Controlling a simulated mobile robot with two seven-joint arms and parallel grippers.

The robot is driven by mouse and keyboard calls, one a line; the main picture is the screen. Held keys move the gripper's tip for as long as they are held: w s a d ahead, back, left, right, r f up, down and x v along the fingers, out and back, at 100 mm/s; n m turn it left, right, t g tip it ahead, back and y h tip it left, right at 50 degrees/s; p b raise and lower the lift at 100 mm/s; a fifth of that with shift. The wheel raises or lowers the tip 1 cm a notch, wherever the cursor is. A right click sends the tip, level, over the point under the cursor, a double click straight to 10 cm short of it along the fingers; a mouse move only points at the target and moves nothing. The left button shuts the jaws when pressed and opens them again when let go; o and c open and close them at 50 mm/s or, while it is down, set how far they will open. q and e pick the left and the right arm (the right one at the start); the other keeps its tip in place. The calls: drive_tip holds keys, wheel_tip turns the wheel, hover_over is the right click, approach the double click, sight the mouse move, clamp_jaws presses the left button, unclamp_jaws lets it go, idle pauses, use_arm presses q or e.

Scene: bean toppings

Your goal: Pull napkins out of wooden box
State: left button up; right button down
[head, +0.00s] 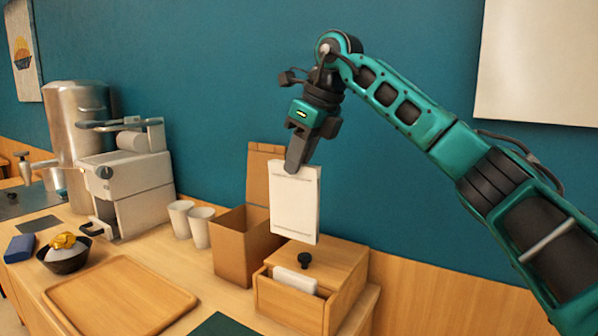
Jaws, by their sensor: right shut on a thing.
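My right gripper (299,160) is shut on a white napkin stack (295,208), gripping its top edge. The stack hangs upright in the air, above and just behind the wooden box. The wooden box (344,276) stands at the right end of the counter. My left gripper is not in view.
An open brown cardboard box (234,262) stands left of the wooden box. Two white cups (201,227), a coffee machine (133,184), a wooden tray (165,296) and a dark bowl with food (64,262) sit further left. The teal wall is close behind the counter.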

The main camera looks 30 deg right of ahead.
wheel_tip(320, 180, up, 3)
drive_tip(key=shift+f+p, duration=0.15)
drive_tip(key=shift+p, duration=0.9)
drive_tip(key=shift+r+p, duration=0.7)
drive_tip(key=shift+r, duration=0.5)
wheel_tip(320, 180, up, 8)
drive_tip(key=shift+f, duration=0.15)
